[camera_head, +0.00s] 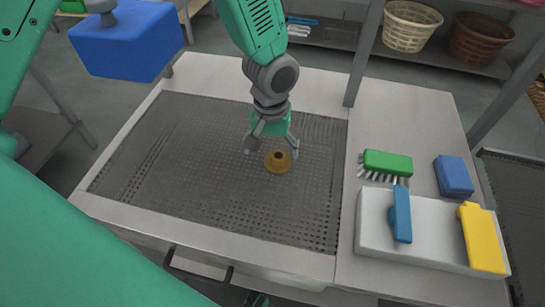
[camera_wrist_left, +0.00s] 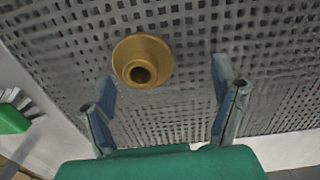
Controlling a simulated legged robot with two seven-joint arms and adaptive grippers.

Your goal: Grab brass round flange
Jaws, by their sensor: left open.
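The brass round flange (camera_head: 279,162) lies on the perforated grey mesh of the tank (camera_head: 180,215), right of the mesh's middle. It has a wide base and a raised hub with a dark bore. My left gripper (camera_head: 272,148) is open and empty, pointing down just above and beside the flange. In the left wrist view the flange (camera_wrist_left: 155,50) shows beyond the open fingers (camera_wrist_left: 163,85), nearer the left finger. It does not appear held.
A green brush (camera_head: 388,162), a blue block (camera_head: 454,176), a blue-handled tool (camera_head: 402,215) and a yellow bottle (camera_head: 482,238) are on the right side. A blue box (camera_head: 128,40) is at upper left. Baskets (camera_head: 410,25) stand on a back shelf. The mesh around the flange is clear.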

